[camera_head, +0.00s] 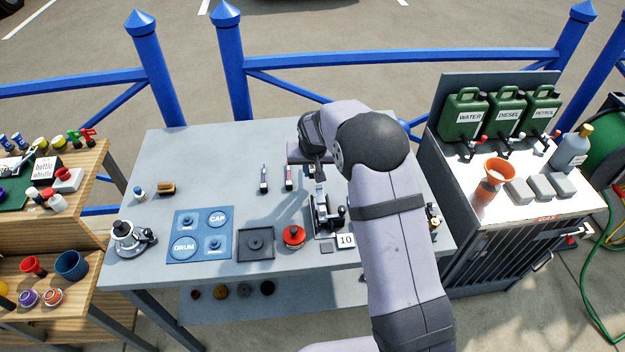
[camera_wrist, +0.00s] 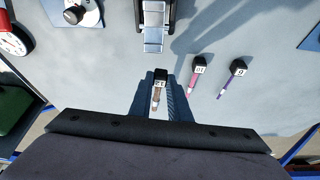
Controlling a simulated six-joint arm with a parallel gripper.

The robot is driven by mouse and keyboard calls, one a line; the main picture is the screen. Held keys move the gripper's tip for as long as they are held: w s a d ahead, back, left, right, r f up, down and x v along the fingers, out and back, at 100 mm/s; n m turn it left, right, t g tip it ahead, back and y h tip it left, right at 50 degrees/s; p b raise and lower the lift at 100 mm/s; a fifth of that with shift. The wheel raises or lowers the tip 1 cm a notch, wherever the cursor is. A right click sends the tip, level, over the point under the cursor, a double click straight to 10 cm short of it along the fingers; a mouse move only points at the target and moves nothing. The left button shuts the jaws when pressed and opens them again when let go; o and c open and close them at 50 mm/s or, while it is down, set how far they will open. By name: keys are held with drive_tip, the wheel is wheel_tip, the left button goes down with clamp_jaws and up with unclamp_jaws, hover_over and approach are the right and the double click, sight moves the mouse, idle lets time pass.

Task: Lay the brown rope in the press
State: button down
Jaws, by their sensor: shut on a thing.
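The brown rope (camera_wrist: 156,101) has a black tagged end and lies between the two fingers of my gripper (camera_wrist: 162,108) in the wrist view. My gripper is shut on it. In the head view my gripper (camera_head: 317,172) is over the back of the grey table, and my arm hides most of it and the rope. The press (camera_head: 323,212) is a metal device with a black lever, nearer the front of the table. Its silver end shows at the top of the wrist view (camera_wrist: 153,38), apart from the rope.
A pink rope (camera_head: 289,178) and a purple rope (camera_head: 264,179) lie left of my gripper in the head view. The back left of the table is mostly clear.

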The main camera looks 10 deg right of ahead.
wheel_tip(320, 180, up, 6)
drive_tip(key=shift+f+b, duration=0.15)
drive_tip(key=shift+b, duration=0.5)
drive_tip(key=shift+d+f, duration=0.1)
drive_tip(key=shift+d, duration=0.3)
drive_tip(key=s+d+r+m+h+b, duration=0.1)
drive_tip(key=s+d+r+m+b, duration=0.15)
drive_tip(key=d+r, duration=0.4)
drive_tip(key=s+d+r+m+b, duration=0.1)
drive_tip(key=s+d+r+b, duration=0.2)
drive_tip(key=d, duration=0.6)
drive_tip(key=s+d+f+m+b, duration=0.1)
drive_tip(key=s+d+f+b, duration=0.1)
drive_tip(key=s, duration=0.6)
drive_tip(key=s+a+f+n+y, duration=0.1)
drive_tip(key=s+a+f+n, duration=0.3)
drive_tip(key=s+f, duration=0.4)
drive_tip(key=shift+s+a+f+n, duration=0.2)
drive_tip(key=shift+a+f+n, duration=0.1)
drive_tip(key=shift+f+n, duration=0.45)
drive_tip(key=shift+f, duration=0.1)
